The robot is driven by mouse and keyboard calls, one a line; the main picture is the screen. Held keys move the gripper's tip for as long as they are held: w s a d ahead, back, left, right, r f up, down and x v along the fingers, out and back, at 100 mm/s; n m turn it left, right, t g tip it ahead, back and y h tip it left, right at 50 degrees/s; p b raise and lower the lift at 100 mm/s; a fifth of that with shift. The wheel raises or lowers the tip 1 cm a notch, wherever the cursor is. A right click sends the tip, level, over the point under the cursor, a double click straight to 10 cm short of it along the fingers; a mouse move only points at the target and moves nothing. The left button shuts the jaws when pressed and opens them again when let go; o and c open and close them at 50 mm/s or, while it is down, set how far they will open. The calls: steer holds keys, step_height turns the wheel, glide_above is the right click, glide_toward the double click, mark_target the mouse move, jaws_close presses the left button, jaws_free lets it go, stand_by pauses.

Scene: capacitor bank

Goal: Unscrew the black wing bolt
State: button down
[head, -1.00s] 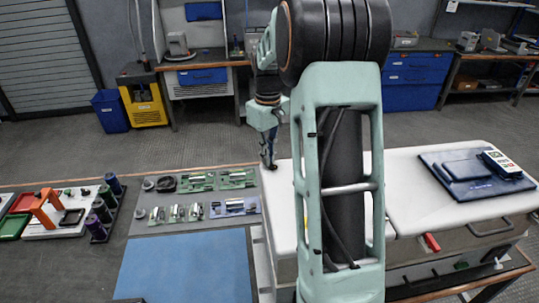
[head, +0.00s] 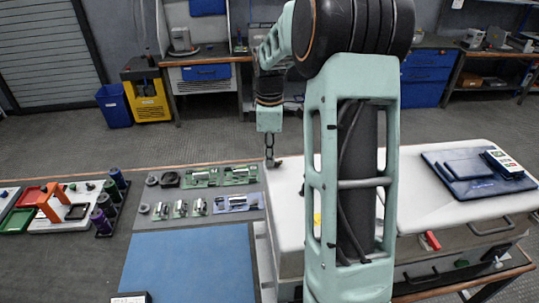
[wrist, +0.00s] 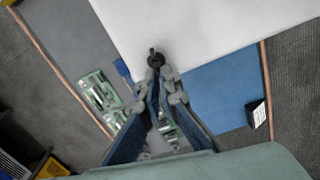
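The black wing bolt (wrist: 155,58) shows in the wrist view as a small dark piece on the edge of a white case top (wrist: 185,30), right at the ends of my fingers. My gripper (wrist: 162,76) points down at the case, its fingers converging with only a narrow gap at the tips. I cannot tell whether the tips touch or grip the bolt. In the head view my gripper (head: 270,162) is low at the left end of the white case (head: 410,182). The bolt is too small there to make out clearly.
A grey mat with green and silver parts (head: 200,208) and a blue mat (head: 188,265) lie left of the case.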

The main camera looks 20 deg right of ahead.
steer(key=shift+s+d+f+n, duration=0.15)
steer(key=shift+s+f+n, duration=0.1)
steer(key=shift+n, duration=0.15)
steer(key=c, duration=2.1)
jaws_free()
steer(key=shift+w+d, duration=0.15)
steer(key=shift+r, duration=0.15)
steer(key=shift+w+r, duration=0.1)
steer(key=shift+r, duration=0.25)
step_height(320, 180, up, 11)
steer(key=shift+r, duration=0.2)
